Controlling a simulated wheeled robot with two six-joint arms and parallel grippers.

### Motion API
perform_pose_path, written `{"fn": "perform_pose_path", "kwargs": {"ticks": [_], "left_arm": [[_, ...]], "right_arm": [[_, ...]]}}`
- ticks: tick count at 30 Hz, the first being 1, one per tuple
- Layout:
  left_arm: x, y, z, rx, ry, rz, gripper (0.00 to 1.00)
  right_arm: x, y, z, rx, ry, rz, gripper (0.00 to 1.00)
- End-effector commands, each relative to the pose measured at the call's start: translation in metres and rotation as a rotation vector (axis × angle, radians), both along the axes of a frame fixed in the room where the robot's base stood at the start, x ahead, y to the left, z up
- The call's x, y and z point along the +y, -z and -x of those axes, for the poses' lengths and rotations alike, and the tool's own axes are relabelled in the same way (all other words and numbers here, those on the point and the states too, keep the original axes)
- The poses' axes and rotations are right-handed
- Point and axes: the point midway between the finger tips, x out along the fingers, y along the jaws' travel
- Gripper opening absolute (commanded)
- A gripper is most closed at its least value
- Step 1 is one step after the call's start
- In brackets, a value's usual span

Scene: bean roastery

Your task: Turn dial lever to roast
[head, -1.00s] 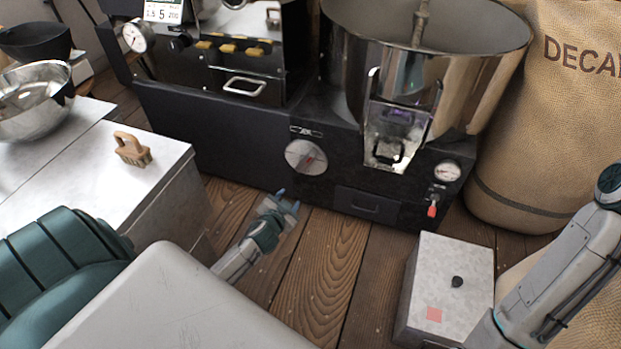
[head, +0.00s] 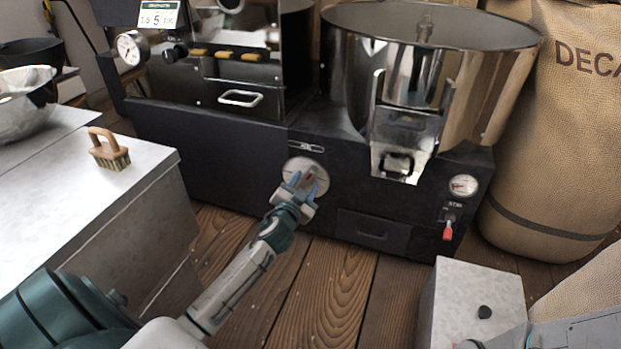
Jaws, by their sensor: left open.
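The dial (head: 305,169) is a round pale plate on the black front of the roaster (head: 240,140), left of the chute. Its lever (head: 311,173) is small and reddish-brown, partly hidden behind my gripper. My left gripper (head: 304,185) is open, with its blue-tipped fingers in front of the lower part of the dial, around or just before the lever. I cannot tell whether the fingers touch it. The dial's markings are too small to read. My right gripper is outside the view; only part of that arm shows at the lower right.
A red-handled switch (head: 448,231) and a gauge (head: 463,186) sit right of the drawer (head: 372,231). A metal box (head: 470,301) stands at the lower right. A burlap sack (head: 555,130) stands at right.

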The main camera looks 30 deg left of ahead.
Motion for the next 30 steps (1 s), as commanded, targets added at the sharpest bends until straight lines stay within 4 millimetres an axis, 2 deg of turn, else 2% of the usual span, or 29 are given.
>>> {"fn": "perform_pose_path", "kwargs": {"ticks": [3,9,20,27,30], "left_arm": [[0.005,0.001,-0.021,-0.002,-0.001,0.002,0.44],[0.01,0.001,-0.041,0.0,-0.001,0.001,0.44],[0.011,0.001,-0.046,0.001,0.0,0.001,0.44],[0.011,0.001,-0.046,0.001,0.0,0.001,0.0],[0.011,0.001,-0.046,0.001,0.0,0.001,0.0]], "right_arm": [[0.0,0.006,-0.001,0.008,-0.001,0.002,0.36],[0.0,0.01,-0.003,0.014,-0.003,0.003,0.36],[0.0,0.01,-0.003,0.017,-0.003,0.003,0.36],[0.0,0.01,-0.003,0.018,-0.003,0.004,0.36],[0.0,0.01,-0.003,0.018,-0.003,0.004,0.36]]}}
